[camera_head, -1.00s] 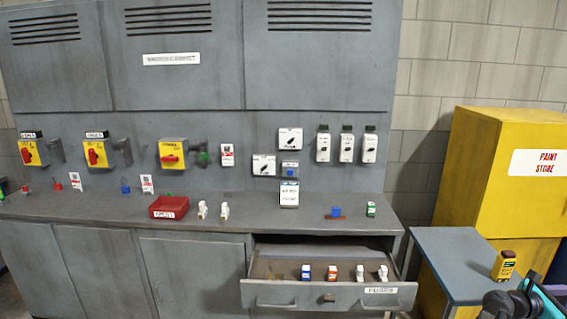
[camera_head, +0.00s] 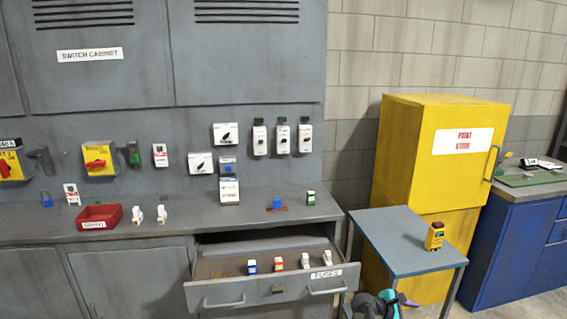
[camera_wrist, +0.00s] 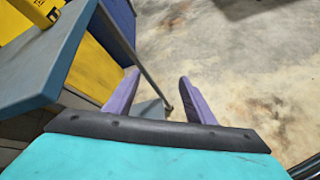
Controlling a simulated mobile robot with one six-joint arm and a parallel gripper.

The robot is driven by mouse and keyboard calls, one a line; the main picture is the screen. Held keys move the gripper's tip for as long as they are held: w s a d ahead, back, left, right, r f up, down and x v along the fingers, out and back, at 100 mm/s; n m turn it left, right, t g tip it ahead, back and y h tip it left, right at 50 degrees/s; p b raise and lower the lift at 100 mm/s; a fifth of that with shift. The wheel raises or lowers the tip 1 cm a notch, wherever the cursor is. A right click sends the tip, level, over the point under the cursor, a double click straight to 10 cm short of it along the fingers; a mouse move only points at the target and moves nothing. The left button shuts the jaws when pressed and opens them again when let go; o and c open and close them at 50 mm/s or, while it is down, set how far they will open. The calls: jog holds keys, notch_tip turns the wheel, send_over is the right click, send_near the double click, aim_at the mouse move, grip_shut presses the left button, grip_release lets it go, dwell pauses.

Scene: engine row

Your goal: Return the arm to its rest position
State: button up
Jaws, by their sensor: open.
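My gripper (camera_wrist: 158,98) shows in the wrist view with its two purple fingers apart and nothing between them. It points down over the bare floor, beside the small grey-blue side table (camera_wrist: 45,70). In the head view, part of my arm, dark and teal, shows at the bottom edge, in front of the side table (camera_head: 395,245). The fingertips cannot be made out clearly there.
An open drawer (camera_head: 265,288) marked for fuses juts from the grey bench (camera_head: 180,240). A yellow tester (camera_head: 434,237) stands on the side table, by the yellow paint cabinet (camera_head: 400,150). A blue workbench (camera_head: 515,250) is at the right. The floor in the wrist view is clear.

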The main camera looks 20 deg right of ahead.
jog(key=a+f+m+y+b, duration=0.35)
jog(key=a+f+y, duration=0.25)
jog(key=a+f, duration=1.85)
jog(key=s+a+f+m+g+y+b, duration=0.1)
jog(key=s+a+f, duration=0.3)
jog(key=a, duration=0.5)
jog(key=s+a+f+m+g+y+b, duration=0.1)
jog(key=s+a+f+m+y, duration=0.2)
jog(key=a, duration=0.7)
jog(key=s+a+f+m+g+y+b, duration=0.1)
jog(key=s+a+f, duration=0.4)
jog(key=a, duration=0.5)
jog(key=shift+s+m+g+y, duration=0.3)
jog(key=shift+s+m+y, duration=0.1)
jog(key=shift+s+m, duration=0.45)
